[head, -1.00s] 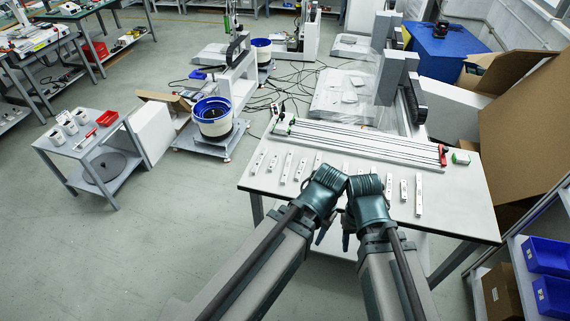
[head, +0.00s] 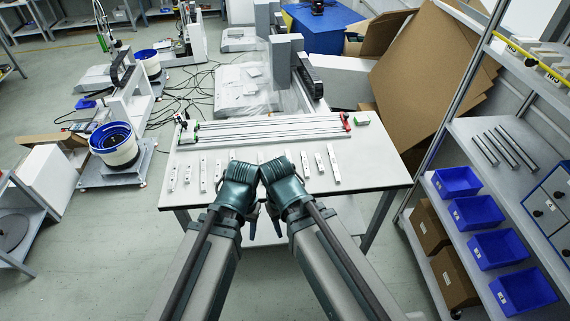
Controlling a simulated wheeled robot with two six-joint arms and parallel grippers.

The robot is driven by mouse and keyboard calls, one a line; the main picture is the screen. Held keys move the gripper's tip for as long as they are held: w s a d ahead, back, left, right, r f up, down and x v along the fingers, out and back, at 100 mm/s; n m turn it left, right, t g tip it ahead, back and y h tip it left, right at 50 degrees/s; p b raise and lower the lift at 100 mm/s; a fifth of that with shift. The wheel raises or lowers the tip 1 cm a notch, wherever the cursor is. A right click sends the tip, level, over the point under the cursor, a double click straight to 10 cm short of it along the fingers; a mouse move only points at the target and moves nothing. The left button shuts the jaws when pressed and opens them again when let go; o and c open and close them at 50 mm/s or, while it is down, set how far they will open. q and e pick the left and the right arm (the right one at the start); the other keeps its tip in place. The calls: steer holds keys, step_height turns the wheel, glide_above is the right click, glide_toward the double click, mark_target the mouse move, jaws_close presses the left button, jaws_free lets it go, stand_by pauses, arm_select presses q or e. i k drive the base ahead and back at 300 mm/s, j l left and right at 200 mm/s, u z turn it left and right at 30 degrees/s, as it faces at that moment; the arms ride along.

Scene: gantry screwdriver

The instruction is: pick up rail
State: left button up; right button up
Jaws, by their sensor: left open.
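Several thin grey metal rails (head: 505,148) lie side by side on the upper board of the shelf unit at the right of the head view. A long rail assembly (head: 265,129) with red and green ends lies across the back of the white table. My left gripper (head: 252,221) hangs over the table's front edge, apart from all rails. Its jaws are open and seem empty. My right gripper (head: 275,223) is close beside it, mostly hidden by its own wrist, and its jaws cannot be made out.
Several short light-coloured parts (head: 203,173) lie in a row on the white table (head: 370,172). The shelf unit also holds blue bins (head: 457,181) and cardboard boxes (head: 430,228). Cardboard sheets (head: 430,75) lean behind it. Clear floor (head: 110,260) lies at the left.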

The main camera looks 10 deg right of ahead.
mark_target(173, 178)
steer(key=i+j+u, duration=0.25)
steer(key=i+j, duration=0.2)
steer(key=i+j+u, duration=0.25)
steer(key=i, duration=0.4)
steer(key=j, duration=0.1)
